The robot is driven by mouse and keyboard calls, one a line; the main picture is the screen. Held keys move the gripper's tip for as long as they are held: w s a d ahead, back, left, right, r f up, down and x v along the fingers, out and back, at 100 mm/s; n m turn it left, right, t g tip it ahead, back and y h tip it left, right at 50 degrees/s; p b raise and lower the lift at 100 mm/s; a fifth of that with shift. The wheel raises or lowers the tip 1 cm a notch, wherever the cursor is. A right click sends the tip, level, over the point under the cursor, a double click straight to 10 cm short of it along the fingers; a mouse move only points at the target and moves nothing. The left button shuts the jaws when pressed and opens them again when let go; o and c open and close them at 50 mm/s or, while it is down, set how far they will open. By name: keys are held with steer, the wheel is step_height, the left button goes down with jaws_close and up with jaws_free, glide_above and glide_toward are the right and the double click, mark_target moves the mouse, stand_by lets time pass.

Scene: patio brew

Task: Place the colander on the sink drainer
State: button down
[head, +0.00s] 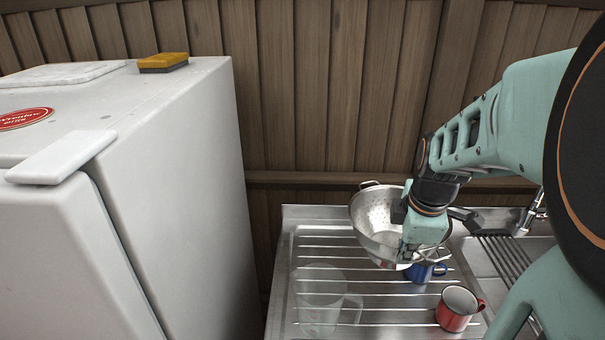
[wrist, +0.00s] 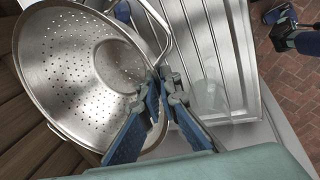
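The metal colander (head: 375,212) hangs tilted over the sink drainer (head: 305,262), its open side toward the head camera. In the wrist view the perforated colander (wrist: 68,65) fills the left side. My gripper (wrist: 160,80) has its two blue fingers closed on the colander's rim. In the head view my gripper (head: 404,240) is at the colander's right side, with its fingertips mostly hidden. Whether the colander's underside touches the drainer or a mug is not clear.
A red mug (head: 455,312) is at front right, a clear glass mug (head: 320,300) at front left. A white fridge (head: 190,190) with a sponge (head: 163,62) stands left. The tap (head: 535,212) is right.

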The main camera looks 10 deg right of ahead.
mark_target(363, 245)
steer(key=shift+w+a, duration=0.1)
steer(key=shift+w, duration=0.25)
steer(key=w+a+f, duration=0.1)
steer(key=w+a, duration=0.1)
steer(key=w+a+f+b, duration=0.1)
steer(key=w+a+f, duration=0.2)
steer(key=w, duration=0.2)
steer(key=shift+a+f, duration=0.15)
steer(key=shift+a, duration=0.25)
steer(key=w+a+f+b, duration=0.2)
steer(key=w+f+b, duration=0.1)
steer(key=f+b, duration=0.3)
steer(key=shift+w+a+f, duration=0.3)
steer(key=shift+a+f, duration=0.1)
steer(key=shift+f, duration=0.9)
steer(key=shift+f, duration=0.1)
steer(key=c, duration=2.2)
jaws_free()
steer(key=shift+o, duration=0.2)
